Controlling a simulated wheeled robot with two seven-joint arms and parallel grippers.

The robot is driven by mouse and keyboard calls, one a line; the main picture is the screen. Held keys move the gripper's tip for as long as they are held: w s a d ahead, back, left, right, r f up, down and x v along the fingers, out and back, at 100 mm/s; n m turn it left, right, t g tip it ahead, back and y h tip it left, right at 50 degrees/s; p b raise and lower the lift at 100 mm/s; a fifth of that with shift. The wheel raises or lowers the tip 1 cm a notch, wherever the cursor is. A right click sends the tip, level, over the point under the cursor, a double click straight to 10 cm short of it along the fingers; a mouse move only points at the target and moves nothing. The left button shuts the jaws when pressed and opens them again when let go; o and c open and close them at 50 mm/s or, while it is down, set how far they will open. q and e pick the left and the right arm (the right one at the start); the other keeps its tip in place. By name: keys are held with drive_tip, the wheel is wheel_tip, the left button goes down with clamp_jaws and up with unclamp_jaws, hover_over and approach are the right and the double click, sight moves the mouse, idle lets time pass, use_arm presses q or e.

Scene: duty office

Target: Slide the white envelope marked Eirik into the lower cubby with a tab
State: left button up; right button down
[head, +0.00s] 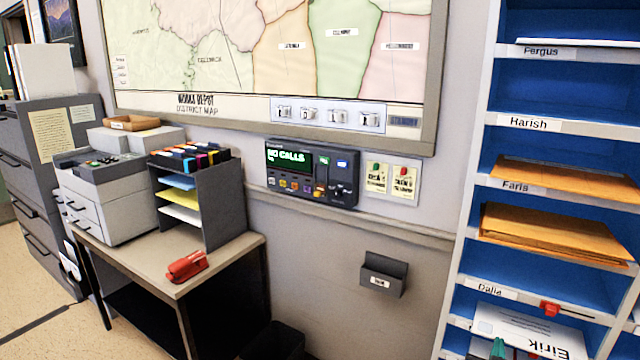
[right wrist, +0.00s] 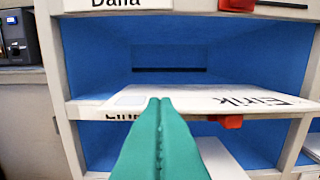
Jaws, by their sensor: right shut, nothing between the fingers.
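The white envelope marked Eirik (head: 535,335) lies flat in the blue cubby below the Dalia label, its name upside down in the head view. In the right wrist view the envelope (right wrist: 205,98) rests on the cubby floor, its near edge at the front lip. A red tab (right wrist: 228,122) is on that lip, beside a partly hidden label. Another red tab (head: 550,309) is on the Dalia lip above. My right gripper (head: 497,347), with green fingers (right wrist: 159,101), is shut and empty, its tips at the envelope's near edge; contact cannot be told. My left gripper is out of view.
Brown envelopes (head: 550,234) fill cubbies higher in the shelf unit. A white shape (right wrist: 218,160) shows in the cubby below, partly hidden. A small grey wall holder (head: 383,275) and a desk with a red stapler (head: 187,266) are to the left.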

drive_tip(key=shift+w+d, duration=0.1)
drive_tip(key=shift+w, duration=0.1)
drive_tip(key=shift+b+x, duration=0.35)
drive_tip(key=shift+x, duration=0.9)
drive_tip(key=b+v, duration=0.1)
drive_tip(key=v, duration=0.8)
